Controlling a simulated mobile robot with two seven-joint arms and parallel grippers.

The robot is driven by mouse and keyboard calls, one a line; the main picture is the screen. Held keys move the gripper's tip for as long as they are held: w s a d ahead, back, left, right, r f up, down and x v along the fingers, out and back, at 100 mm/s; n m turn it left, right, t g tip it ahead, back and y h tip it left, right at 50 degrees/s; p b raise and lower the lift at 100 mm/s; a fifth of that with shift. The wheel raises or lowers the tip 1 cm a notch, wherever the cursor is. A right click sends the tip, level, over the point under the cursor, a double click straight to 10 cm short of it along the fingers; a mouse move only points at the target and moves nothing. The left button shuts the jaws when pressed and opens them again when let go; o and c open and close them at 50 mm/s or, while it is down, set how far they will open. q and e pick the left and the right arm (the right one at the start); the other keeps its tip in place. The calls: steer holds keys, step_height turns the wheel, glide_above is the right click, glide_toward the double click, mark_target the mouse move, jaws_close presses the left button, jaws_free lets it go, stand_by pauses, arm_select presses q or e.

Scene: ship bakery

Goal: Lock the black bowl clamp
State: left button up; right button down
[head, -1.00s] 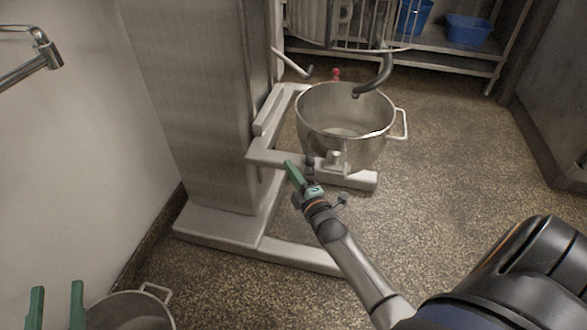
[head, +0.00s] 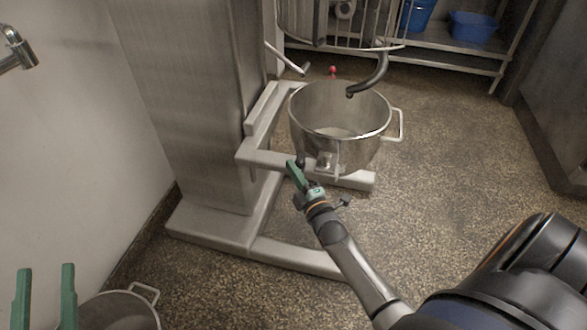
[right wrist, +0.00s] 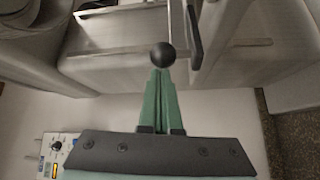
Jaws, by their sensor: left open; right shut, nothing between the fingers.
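The black bowl clamp shows as a small dark knob (head: 301,159) by the near bowl arm of the mixer, partly hidden by my right gripper. In the right wrist view its round black ball (right wrist: 163,55) sits right at the fingertips; I cannot tell whether they touch. My right gripper (head: 290,164) has green fingers, shut together with nothing between them; they also show in the right wrist view (right wrist: 161,72). The steel mixing bowl (head: 312,118) stands upright in the bowl arms. My left gripper (head: 45,267) is open and empty at the lower left.
The mixer column (head: 200,110) and its base (head: 205,228) stand left of the bowl. A curved dough hook (head: 371,80) hangs over the bowl. A red knob (head: 333,70) is on the far side. Another steel pot (head: 120,310) stands low left. The floor at right is clear.

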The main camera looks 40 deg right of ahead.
arm_select(q)
steer(key=shift+w+f+y, duration=0.15)
steer(key=shift+f+y, duration=0.15)
steer(key=shift+f, duration=0.25)
arm_select(e)
steer(key=shift+s+d+n+y, duration=0.25)
steer(key=shift+n+y, duration=0.25)
steer(key=shift+y, duration=0.2)
